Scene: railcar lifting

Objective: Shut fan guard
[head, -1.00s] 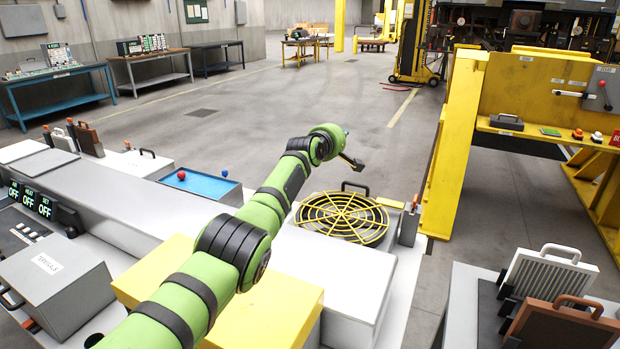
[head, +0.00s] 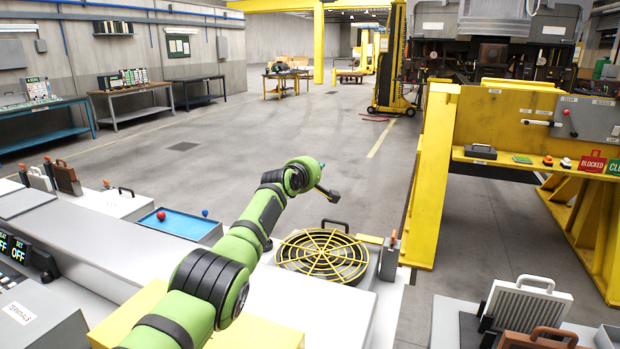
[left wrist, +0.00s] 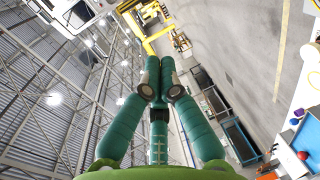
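The fan guard (head: 323,254), a round yellow spoked grille, lies about flat over a black ringed fan on a white housing, right of centre in the head view. My left arm reaches in from the lower left, and its dark end (head: 327,194) hangs just beyond the guard in the picture, apart from it. In the left wrist view, teal tubular parts (left wrist: 160,90) fill the middle and the guard is not seen. My right gripper is not in view.
A black handle (head: 332,225) stands behind the guard. A blue tray (head: 180,224) with a red and a blue ball lies to the left. A yellow frame (head: 428,180) rises close on the right. A yellow box (head: 265,325) sits below my arm.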

